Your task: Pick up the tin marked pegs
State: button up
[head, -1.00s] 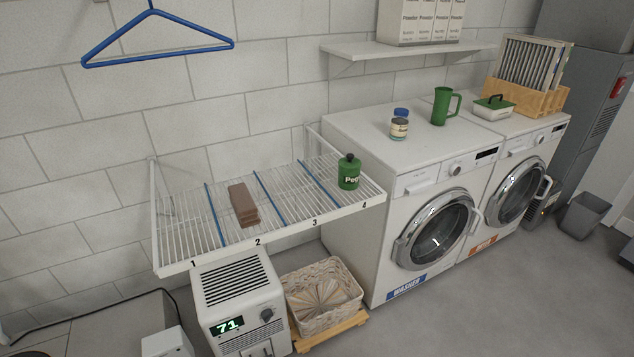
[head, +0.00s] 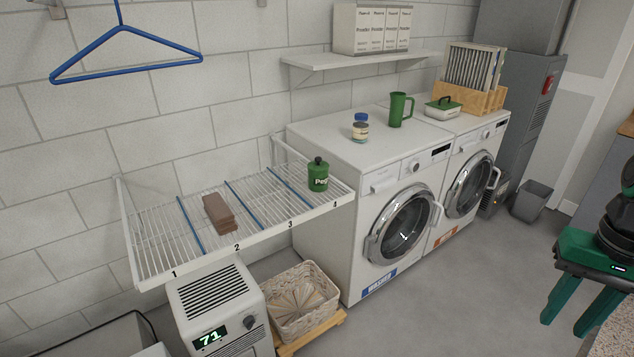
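The tin marked pegs (head: 318,177) is dark green with a dark knobbed lid and white lettering. It stands upright on the white wire rack (head: 150,283), in the section at the right end, near the label 4. My gripper (head: 564,328), green with a black wrist, is at the right edge of the head view. Its two fingers point down and are apart, with nothing visible between them. It is well to the right of the tin and not touching it.
The washer (head: 345,150) stands close right of the rack, with a jar (head: 360,128) and green mug (head: 399,109) on top. A basket (head: 300,300) is below. A blue hanger (head: 125,55) hangs upper left.

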aim_at(318, 181)
jog(key=u, duration=0.05)
jog(key=i, duration=1)
jog(key=z, duration=0.05)
